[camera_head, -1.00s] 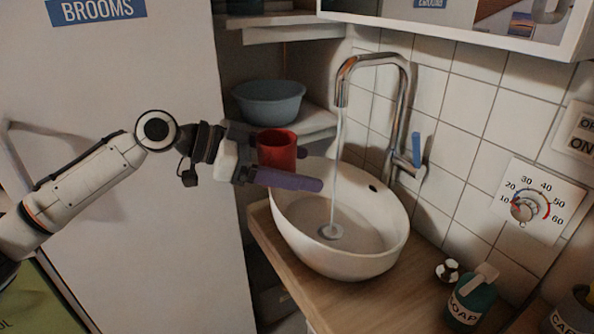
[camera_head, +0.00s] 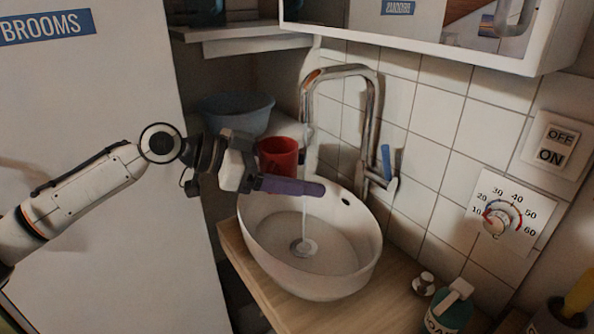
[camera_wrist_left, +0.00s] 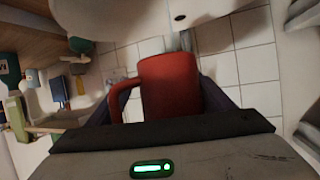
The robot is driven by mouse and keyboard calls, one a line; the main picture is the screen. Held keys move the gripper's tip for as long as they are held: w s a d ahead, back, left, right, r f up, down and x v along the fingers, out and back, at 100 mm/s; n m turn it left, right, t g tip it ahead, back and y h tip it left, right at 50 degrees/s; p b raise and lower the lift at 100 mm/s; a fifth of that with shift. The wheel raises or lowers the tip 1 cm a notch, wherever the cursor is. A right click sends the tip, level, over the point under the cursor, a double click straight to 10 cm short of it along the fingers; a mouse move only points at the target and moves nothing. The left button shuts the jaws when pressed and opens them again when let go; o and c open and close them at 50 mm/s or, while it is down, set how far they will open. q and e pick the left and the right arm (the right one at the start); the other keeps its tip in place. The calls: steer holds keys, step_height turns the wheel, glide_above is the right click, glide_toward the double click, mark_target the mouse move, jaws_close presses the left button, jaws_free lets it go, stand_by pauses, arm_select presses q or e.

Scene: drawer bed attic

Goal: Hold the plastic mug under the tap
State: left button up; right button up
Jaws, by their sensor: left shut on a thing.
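My left gripper (camera_head: 296,172) is shut on a red plastic mug (camera_head: 277,156), which looks upright. In the left wrist view the mug (camera_wrist_left: 170,85) sits between the dark purple fingers, its handle on the left side. The chrome tap (camera_head: 370,110) arches over the white basin (camera_head: 365,262), and a thin stream of water falls from its spout to the drain. In the head view the mug is just left of the stream, below the spout's end and above the basin's far left rim. The mug's inside is mostly hidden. My right gripper is not in view.
A blue-grey bowl (camera_head: 238,112) stands on a shelf behind my gripper. A wall cabinet (camera_head: 440,38) hangs above the tap. The tap's blue lever (camera_head: 386,162) is on its right. A soap bottle (camera_head: 450,312) stands on the wooden counter (camera_head: 385,305) at the front right.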

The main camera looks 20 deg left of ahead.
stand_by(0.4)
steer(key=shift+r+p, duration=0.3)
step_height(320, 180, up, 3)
steer(key=p, duration=0.2)
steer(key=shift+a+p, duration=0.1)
steer(key=shift+p, duration=0.2)
arm_select(q)
steer(key=w+d, duration=0.3)
steer(key=w, duration=0.2)
steer(key=shift+w, duration=0.2)
steer(key=shift+d, duration=0.1)
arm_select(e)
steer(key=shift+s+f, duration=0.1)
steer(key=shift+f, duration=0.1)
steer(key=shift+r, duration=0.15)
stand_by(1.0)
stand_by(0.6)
